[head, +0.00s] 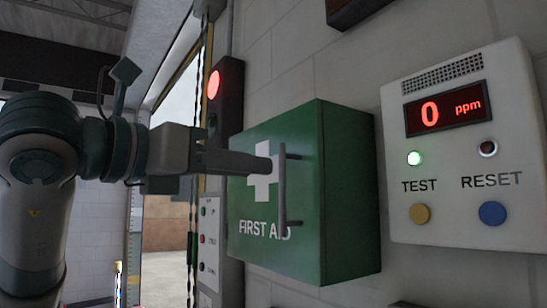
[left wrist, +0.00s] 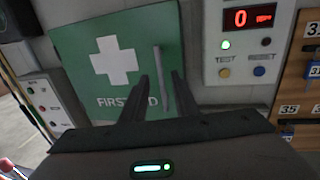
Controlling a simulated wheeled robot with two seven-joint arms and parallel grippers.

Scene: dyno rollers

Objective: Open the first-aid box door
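The green first-aid box (head: 345,200) with a white cross is mounted on the wall, its door shut. A grey vertical bar handle (head: 282,200) stands out from the door's right side. My left gripper (head: 268,166) reaches in from the left, with its fingertips at the handle. The left wrist view shows the box (left wrist: 80,70) and the handle (left wrist: 162,75) in line with the gap between the two spread fingers of my left gripper (left wrist: 160,80). I cannot tell whether either finger touches the bar. My right gripper is not in view.
A white gas-readout panel (head: 460,150) with TEST and RESET buttons is right of the box. A red lamp (head: 214,84) and a white button panel (head: 209,240) are at its left. In the wrist view, a wooden board with numbered tags (left wrist: 298,85) stands at the right.

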